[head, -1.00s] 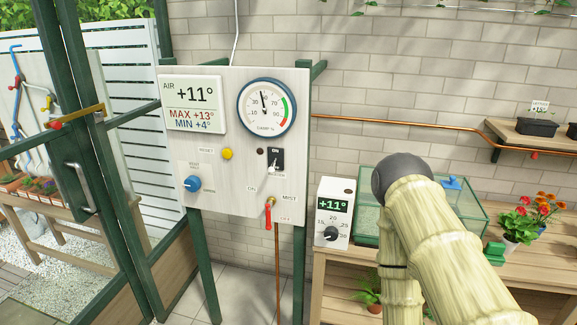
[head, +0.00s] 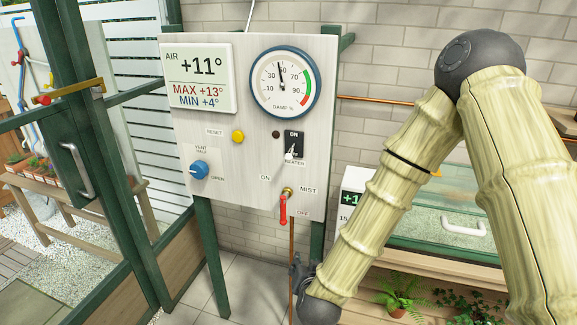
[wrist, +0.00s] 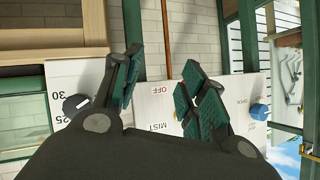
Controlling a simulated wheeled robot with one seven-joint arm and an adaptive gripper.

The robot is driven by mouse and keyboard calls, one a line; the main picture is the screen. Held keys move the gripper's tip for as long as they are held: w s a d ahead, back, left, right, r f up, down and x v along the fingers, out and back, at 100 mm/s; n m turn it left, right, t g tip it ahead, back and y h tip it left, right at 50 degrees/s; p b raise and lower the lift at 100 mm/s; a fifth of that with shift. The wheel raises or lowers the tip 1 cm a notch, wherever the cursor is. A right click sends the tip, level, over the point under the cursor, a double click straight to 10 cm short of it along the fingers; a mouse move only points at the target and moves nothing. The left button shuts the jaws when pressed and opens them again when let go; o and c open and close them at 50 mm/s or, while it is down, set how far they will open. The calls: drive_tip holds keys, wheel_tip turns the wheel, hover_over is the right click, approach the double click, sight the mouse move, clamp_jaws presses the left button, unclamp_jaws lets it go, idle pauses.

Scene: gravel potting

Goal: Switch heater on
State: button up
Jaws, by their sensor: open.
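The heater switch (head: 293,146) is a black plate on the white control panel (head: 225,125), marked ON at its top and HEATER below. Its pale lever sits in the lower part of the plate, away from ON. The small round lamp (head: 276,134) beside it is dark. My gripper (head: 297,272) is low in the head view, below the panel's lower edge and below the switch, partly hidden by my arm. In the wrist view my gripper (wrist: 162,92) is open with nothing between its green-padded fingers. The heater switch does not show in the wrist view.
A red mist lever (head: 283,208) hangs below the switch above a copper pipe. A blue vent knob (head: 199,170) and yellow reset button (head: 238,136) are left. The thermostat box, with its black knob (wrist: 75,103), stands right of the panel. A glass-lidded case (head: 440,232) is on the bench.

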drive_tip(key=w+a+r+m+t+h+b, duration=0.1)
drive_tip(key=w+a+r+m+t, duration=0.2)
drive_tip(key=r, duration=0.9)
drive_tip(key=m+t+h+b, duration=0.1)
drive_tip(key=t+h+b, duration=0.1)
drive_tip(key=t, duration=0.1)
approach(288, 159)
drive_tip(key=w+p, duration=0.1)
drive_tip(key=w, duration=0.2)
drive_tip(key=w+d, duration=0.1)
drive_tip(key=w, duration=0.3)
drive_tip(key=w+p, duration=0.1)
drive_tip(key=w, duration=0.3)
drive_tip(key=shift+d+r+p, duration=0.1)
drive_tip(key=shift+d+p, duration=0.15)
drive_tip(key=shift+p, duration=0.1)
clamp_jaws()
